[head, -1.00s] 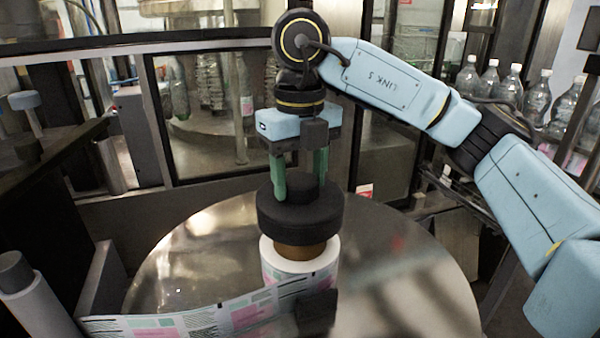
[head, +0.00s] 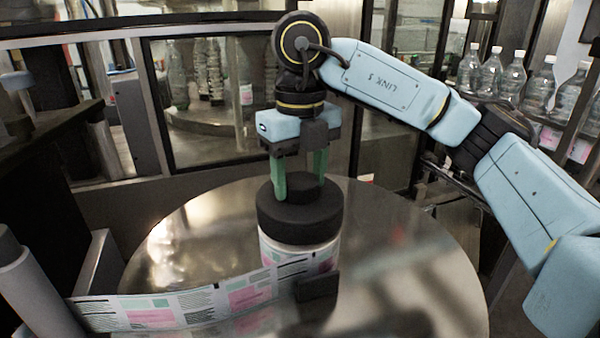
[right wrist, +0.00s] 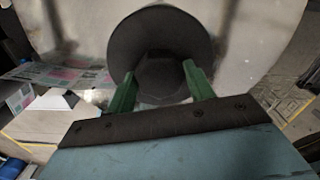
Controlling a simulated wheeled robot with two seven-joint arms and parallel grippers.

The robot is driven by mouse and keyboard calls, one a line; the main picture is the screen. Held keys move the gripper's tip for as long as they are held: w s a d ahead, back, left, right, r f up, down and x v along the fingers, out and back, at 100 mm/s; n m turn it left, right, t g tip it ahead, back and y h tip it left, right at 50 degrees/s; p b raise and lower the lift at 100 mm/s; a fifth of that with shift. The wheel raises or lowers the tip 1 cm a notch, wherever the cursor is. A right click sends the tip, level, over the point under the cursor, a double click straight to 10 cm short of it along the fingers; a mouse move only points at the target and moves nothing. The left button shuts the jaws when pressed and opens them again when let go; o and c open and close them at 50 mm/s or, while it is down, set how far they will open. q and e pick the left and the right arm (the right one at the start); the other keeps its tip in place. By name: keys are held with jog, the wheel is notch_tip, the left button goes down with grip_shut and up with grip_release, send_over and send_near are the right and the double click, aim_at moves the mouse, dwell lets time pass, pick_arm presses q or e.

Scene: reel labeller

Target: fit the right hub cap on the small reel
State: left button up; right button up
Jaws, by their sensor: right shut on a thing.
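The black hub cap (head: 299,219) is a wide disc with a narrower knob on top. My right gripper (head: 300,190) is shut on the knob with its green fingers, and the cap also shows between the fingers in the right wrist view (right wrist: 150,40). The small reel (head: 298,261), a roll of printed labels, stands upright on the round metal table. The cap sits directly over the reel's top and covers its core; whether it is fully seated I cannot tell. My left gripper is not in view.
The label web (head: 180,308) runs from the reel to a grey roller (head: 35,290) at the left. A small dark block (head: 317,286) stands against the reel's front. The round metal table (head: 420,260) is otherwise clear. Bottles (head: 540,85) stand behind at the right.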

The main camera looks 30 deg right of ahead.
jog(key=shift+f, duration=0.45)
jog(key=o, duration=1.3)
jog(key=shift+c, duration=0.2)
notch_tip(320, 180, up, 14)
jog(key=p, duration=0.2)
jog(key=shift+f+p, duration=0.25)
jog(key=shift+p, duration=0.15)
